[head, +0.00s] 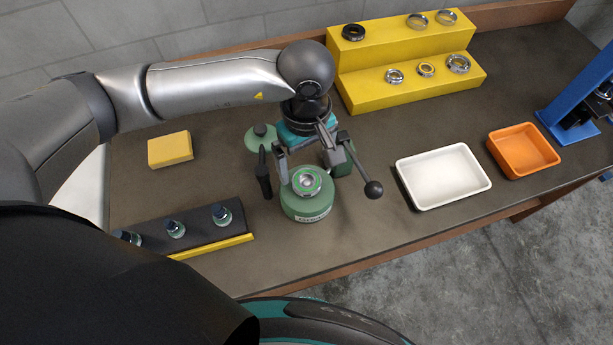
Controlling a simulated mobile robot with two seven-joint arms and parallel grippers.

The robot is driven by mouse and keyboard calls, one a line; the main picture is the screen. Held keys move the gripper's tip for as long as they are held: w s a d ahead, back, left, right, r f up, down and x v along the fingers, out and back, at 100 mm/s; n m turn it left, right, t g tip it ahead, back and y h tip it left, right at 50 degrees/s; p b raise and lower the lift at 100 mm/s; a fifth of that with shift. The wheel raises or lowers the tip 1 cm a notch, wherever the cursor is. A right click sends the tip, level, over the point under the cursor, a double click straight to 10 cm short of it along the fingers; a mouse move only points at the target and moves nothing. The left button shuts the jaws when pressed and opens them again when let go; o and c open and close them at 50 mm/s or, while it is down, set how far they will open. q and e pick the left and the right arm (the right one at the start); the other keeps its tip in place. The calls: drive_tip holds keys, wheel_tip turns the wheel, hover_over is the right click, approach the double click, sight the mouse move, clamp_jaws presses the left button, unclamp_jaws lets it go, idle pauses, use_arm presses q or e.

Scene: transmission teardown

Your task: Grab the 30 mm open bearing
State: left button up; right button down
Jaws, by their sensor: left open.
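Several ring-shaped bearings stand on a yellow stepped rack at the back. The upper step holds a dark-faced ring (353,32) and two silver rings, (417,20) and (447,17). The lower step holds a silver ring (394,76), one with an orange-yellow inner ring (427,70) and a larger silver one (459,64). I cannot tell which is the 30 mm open bearing. My left gripper (308,168) is open, pointing down over a round green fixture (306,207) with a metallic round part (307,181) in its top. Contact with that part is unclear. My right gripper is not in view.
The yellow rack (365,98) is right of my left arm. A white tray (402,178) and an orange bin (545,161) stand at the right. A black ball-ended lever (373,189) is beside the fixture. A yellow block (170,149) and a dark bottle holder (200,238) are left.

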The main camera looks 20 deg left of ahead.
sight(307, 182)
use_arm(q)
drive_tip(key=shift+w+f+p, duration=0.25)
drive_tip(key=shift+f, duration=1.6)
drive_tip(key=shift+w+f+p, duration=0.2)
drive_tip(key=shift+f, duration=1.6)
drive_tip(key=shift+c, duration=0.2)
drive_tip(key=shift+r, duration=0.1)
drive_tip(key=c, duration=1.4)
drive_tip(key=shift+c, duration=0.2)
